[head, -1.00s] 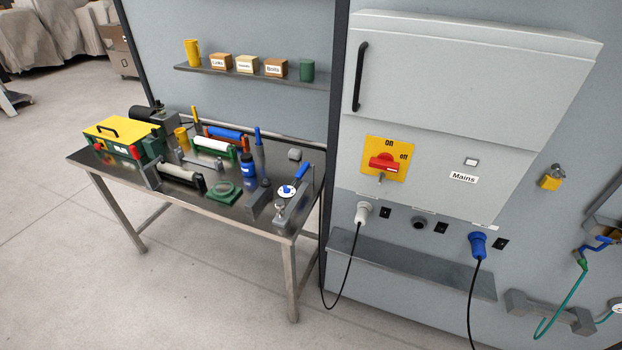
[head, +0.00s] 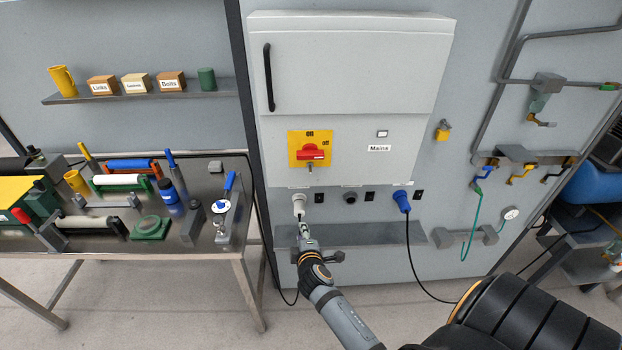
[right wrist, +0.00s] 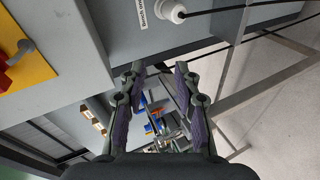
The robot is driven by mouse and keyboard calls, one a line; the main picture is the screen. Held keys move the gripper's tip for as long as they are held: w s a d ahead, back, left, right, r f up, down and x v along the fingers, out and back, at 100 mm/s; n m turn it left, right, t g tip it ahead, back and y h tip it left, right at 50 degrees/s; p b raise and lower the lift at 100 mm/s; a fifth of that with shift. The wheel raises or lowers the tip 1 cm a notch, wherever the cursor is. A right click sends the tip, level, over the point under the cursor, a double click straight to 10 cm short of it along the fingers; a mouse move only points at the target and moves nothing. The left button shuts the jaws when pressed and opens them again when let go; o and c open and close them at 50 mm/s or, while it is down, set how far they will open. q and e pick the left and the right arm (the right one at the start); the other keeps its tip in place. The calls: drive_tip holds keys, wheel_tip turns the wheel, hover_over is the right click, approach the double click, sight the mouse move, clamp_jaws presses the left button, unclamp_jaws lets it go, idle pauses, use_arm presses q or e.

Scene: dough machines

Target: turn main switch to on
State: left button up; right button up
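The main switch is a red handle (head: 311,153) on a yellow plate (head: 295,141), on the front of the light grey cabinet (head: 345,110). "On" is marked above the handle and "off" to its right. The handle lies level, toward "off". A small grey part hangs below it. My right gripper (head: 305,236) is below the switch, apart from it, near the white plug (head: 299,204). In the right wrist view its two fingers (right wrist: 158,72) are spread with nothing between them. The yellow plate (right wrist: 28,45) and part of the red handle (right wrist: 7,62) show at the left edge there. My left gripper is out of view.
A blue plug (head: 402,201) with a black cable sits to the right. A grey ledge (head: 380,236) runs below the cabinet. A padlock (head: 442,132) hangs on the wall. A metal table (head: 165,243) with tools stands left. The space before the switch is clear.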

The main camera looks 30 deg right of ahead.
sight(311, 158)
drive_tip(key=d+r+t+h, duration=0.3)
drive_tip(key=r+h, duration=0.1)
drive_tip(key=r, duration=1.7)
drive_tip(key=shift+n, duration=0.3)
drive_tip(key=shift+x, duration=3.65)
drive_tip(key=shift+s+d, duration=0.1)
drive_tip(key=shift+d, duration=0.1)
drive_tip(key=shift+c, duration=0.3)
